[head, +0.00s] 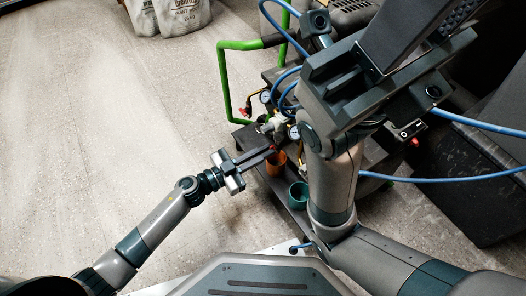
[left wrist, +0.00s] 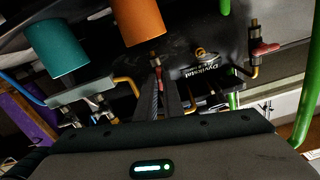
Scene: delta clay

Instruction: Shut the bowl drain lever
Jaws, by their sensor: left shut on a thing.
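My left gripper (head: 268,152) reaches in from the left to the front of the machine. Its dark fingers (left wrist: 172,97) are shut on a small lever with a red end (left wrist: 156,62), which I take for the bowl drain lever; the fingers hide most of it. The red end also shows at the fingertips in the head view (head: 273,147). An orange cup (head: 276,164) is right beside the fingertips. My right gripper (head: 425,30) is raised large at the upper right, and its tips run out of the picture.
A teal cup (head: 299,194) stands near the orange one. Another red-handled valve (left wrist: 266,49) is at the right in the wrist view. Pressure gauges (head: 294,132), blue hoses (head: 470,122) and a green pipe (head: 224,85) surround the machine. Open floor lies left.

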